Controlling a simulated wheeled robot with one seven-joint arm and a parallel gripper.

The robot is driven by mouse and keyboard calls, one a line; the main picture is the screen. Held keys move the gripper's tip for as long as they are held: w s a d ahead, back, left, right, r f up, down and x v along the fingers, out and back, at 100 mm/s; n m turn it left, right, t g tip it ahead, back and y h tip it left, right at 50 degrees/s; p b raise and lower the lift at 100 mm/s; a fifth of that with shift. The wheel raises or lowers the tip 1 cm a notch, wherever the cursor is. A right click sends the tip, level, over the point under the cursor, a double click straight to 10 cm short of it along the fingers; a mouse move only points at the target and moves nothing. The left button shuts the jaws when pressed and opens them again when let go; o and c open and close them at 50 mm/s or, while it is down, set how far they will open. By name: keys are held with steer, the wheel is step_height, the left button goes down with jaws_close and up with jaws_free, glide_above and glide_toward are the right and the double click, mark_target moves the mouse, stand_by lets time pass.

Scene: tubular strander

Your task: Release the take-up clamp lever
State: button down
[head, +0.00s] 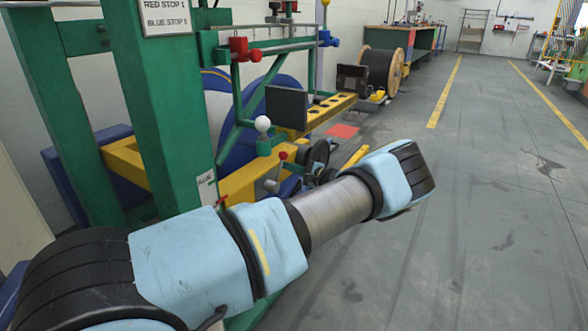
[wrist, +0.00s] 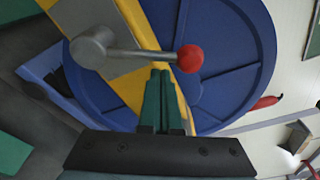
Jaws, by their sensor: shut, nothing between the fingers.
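The take-up clamp lever (wrist: 140,53) in the wrist view is a grey arm. It runs from a round grey hub (wrist: 92,47) to a red ball knob (wrist: 189,58). The hub is at a yellow beam in front of a blue reel. My gripper (wrist: 160,72) has green fingers pressed together with nothing between them. Its tips appear right at the lever's arm, on the hub side of the knob; I cannot tell whether they touch it. In the head view a small red knob (head: 283,156) on a grey lever shows just behind my arm. My gripper is not clearly visible there.
A green post (head: 158,100) with a sign stands close to my arm. A red clamp-like part (head: 240,50), a white ball knob (head: 262,123) and a dark panel (head: 287,107) are around the yellow beam (head: 240,180). The floor (head: 460,220) to the right is free.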

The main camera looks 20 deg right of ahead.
steer(key=shift+s+a+r, duration=0.15)
steer(key=shift+s+a, duration=0.05)
steer(key=shift+s, duration=0.05)
steer(key=shift+s+a+r+n, duration=0.3)
steer(key=shift+s+r+n, duration=0.05)
steer(key=shift+n, duration=0.35)
stand_by(0.4)
steer(key=s+a+r+n+t, duration=0.1)
steer(key=s+a+n, duration=0.4)
steer(key=n, duration=0.4)
steer(key=shift+a+y, duration=0.15)
steer(key=shift+y, duration=0.25)
stand_by(0.4)
